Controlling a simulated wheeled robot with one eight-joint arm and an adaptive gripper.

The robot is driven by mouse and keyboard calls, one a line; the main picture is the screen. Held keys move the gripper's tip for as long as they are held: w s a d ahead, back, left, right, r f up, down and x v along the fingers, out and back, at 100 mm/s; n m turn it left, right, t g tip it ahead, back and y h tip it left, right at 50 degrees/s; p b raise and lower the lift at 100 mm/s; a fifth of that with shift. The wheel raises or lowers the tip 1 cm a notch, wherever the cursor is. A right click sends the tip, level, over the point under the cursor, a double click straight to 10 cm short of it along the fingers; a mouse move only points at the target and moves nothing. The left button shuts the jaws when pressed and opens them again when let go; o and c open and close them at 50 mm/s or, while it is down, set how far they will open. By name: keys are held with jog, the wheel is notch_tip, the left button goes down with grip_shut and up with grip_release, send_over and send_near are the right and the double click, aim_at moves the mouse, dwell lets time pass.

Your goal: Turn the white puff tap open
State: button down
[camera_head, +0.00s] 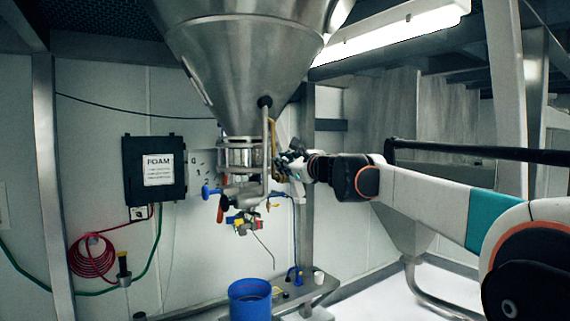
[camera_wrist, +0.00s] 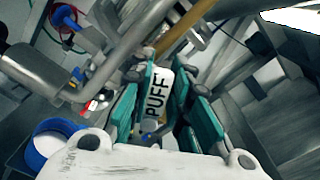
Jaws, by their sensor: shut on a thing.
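The white puff tap (camera_wrist: 158,95) has a white handle with black letters "PUFF" and sits between the teal finger pads in the wrist view. My gripper (camera_wrist: 155,100) is shut on this handle, one pad on each side. In the head view my gripper (camera_head: 284,166) is at the right side of the pipework under the steel hopper (camera_head: 240,60). There the handle is too small and covered by the gripper to make out.
A blue-handled valve (camera_head: 211,191) and several coloured fittings (camera_head: 241,222) hang below the hopper. A vertical steel pipe (camera_head: 266,150) runs close left of my gripper. A blue bucket (camera_head: 250,300) stands below. A FOAM box (camera_head: 155,168) hangs on the left wall.

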jog(key=c, duration=1.5)
grip_release()
